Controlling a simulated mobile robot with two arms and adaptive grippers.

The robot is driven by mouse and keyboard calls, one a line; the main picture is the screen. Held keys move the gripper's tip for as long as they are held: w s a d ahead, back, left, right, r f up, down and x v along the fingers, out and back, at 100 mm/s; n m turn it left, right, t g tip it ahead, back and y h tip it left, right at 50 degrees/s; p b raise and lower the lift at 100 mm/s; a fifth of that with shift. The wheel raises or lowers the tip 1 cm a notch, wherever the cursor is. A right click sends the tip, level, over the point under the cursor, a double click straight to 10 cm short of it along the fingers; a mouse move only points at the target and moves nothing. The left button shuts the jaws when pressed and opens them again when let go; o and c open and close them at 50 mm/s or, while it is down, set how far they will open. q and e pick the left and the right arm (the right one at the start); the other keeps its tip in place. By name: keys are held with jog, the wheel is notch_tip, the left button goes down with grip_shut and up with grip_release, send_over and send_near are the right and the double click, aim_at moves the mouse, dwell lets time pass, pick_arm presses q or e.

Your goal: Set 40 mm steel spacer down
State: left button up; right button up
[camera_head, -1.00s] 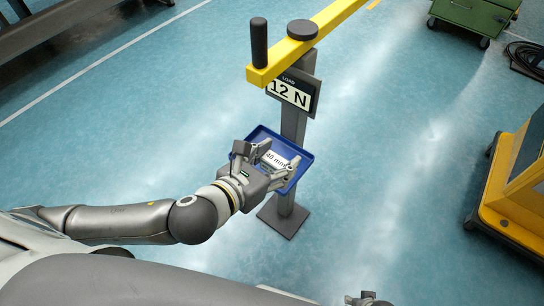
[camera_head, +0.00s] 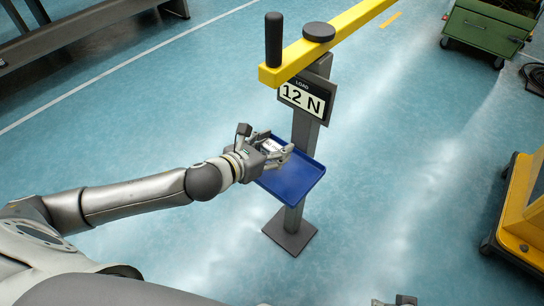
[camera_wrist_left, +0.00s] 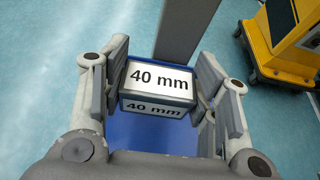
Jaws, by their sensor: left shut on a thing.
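The 40 mm steel spacer (camera_wrist_left: 158,88) is a block with white "40 mm" labels on its top and side. In the wrist view it sits between the two fingers of my left gripper (camera_wrist_left: 160,95), which is shut on it. In the head view, the left gripper (camera_head: 274,152) is at the left side of the blue tray (camera_head: 302,185), and only a small pale part of the spacer (camera_head: 271,145) shows between the fingers. I cannot tell whether the spacer touches the tray. Of my right gripper (camera_head: 395,301), only a tip shows at the bottom edge.
A grey post (camera_head: 304,135) stands behind the tray and carries a load display (camera_head: 307,99) reading 12 N. A yellow beam (camera_head: 340,33) with a black handle (camera_head: 273,40) runs above. The tray's right part is bare. A yellow machine (camera_head: 520,215) stands at right.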

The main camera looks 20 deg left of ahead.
pick_arm(q)
jog(key=shift+w+a+f, duration=0.15)
jog(key=shift+w+f, duration=0.1)
jog(key=shift+w, duration=0.1)
jog(key=shift+w+a+f+b, duration=0.1)
jog(key=shift+w+f+b, duration=0.1)
jog(key=shift+f+b, duration=0.25)
notch_tip(320, 180, down, 2)
jog(key=shift+f, duration=0.1)
jog(key=shift+f+b, duration=0.2)
jog(key=shift+b, duration=0.1)
pick_arm(e)
jog(key=shift+v, duration=2.45)
pick_arm(q)
jog(key=shift+f, duration=0.15)
pick_arm(e)
jog(key=shift+d, duration=0.1)
pick_arm(q)
jog(key=o, duration=1.7)
jog(key=shift+s+f, duration=0.1)
jog(key=shift+f, duration=0.05)
